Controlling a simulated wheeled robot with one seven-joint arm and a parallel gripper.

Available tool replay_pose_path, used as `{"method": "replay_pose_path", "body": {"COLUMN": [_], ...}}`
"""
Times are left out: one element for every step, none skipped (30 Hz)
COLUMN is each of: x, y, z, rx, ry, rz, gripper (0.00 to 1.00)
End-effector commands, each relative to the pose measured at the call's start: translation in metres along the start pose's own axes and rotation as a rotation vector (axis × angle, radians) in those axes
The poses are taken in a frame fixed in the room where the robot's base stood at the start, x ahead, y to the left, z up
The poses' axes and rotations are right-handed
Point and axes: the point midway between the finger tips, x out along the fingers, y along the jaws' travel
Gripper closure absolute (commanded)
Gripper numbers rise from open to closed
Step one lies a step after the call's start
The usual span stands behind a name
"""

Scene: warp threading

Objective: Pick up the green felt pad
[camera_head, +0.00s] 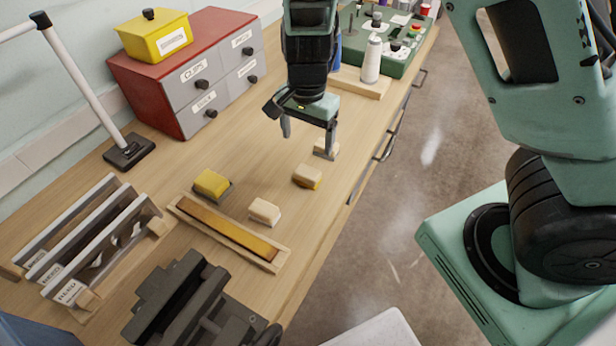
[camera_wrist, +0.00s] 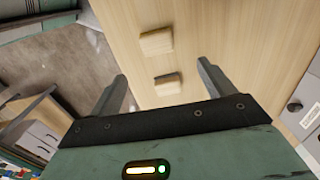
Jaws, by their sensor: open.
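I see no pad with a clearly green face. Several small blocks or pads lie on the wooden bench: a yellow one on a dark base (camera_head: 212,183), a pale one (camera_head: 264,211), a pale one with a yellow edge (camera_head: 307,176), and a pale one by my gripper, partly hidden by a finger. My gripper (camera_head: 308,143) is open and empty above the bench. In the wrist view, a pale block with a dark edge (camera_wrist: 167,83) lies between my open fingers (camera_wrist: 160,85), and another pale block (camera_wrist: 157,42) lies beyond it.
A long wooden tray (camera_head: 190,206) lies left of the pale blocks. A slotted rack (camera_head: 92,245) and dark clamp-like device (camera_head: 175,300) stand at the front. A red drawer cabinet (camera_head: 150,85) with a yellow box (camera_head: 155,36) stands behind.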

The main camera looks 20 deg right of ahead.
Motion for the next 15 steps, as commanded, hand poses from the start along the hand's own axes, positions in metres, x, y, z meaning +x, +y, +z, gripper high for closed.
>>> {"method": "replay_pose_path", "body": {"x": [0.013,0.019,0.028,0.033,0.038,0.044,0.048,0.052,0.055,0.057,0.059,0.06,0.062,0.064,0.068], "y": [0.002,0.002,0.001,0.001,0.002,0.001,0.001,0.001,0.001,0.001,0.001,0.001,0.001,0.001,0.002], "z": [-0.001,0.0,-0.001,-0.001,0.0,-0.001,-0.001,0.0,0.0,0.0,0.0,0.0,0.0,0.0,0.001], "rx": [0.003,0.004,0.003,0.003,0.002,0.001,0.002,0.001,0.0,0.001,0.0,-0.001,-0.001,-0.001,0.0], "ry": [0.001,-0.001,0.0,0.0,-0.001,0.0,0.0,-0.001,-0.001,0.0,0.0,0.001,0.0,0.0,-0.001], "rz": [0.005,0.005,0.004,0.004,0.004,0.003,0.002,0.003,0.002,0.001,0.001,0.0,0.0,0.001,0.002], "gripper": [0.18,0.18,0.18,0.18,0.18,0.18,0.18,0.18,0.18,0.18,0.18,0.18,0.18,0.18,0.18]}}
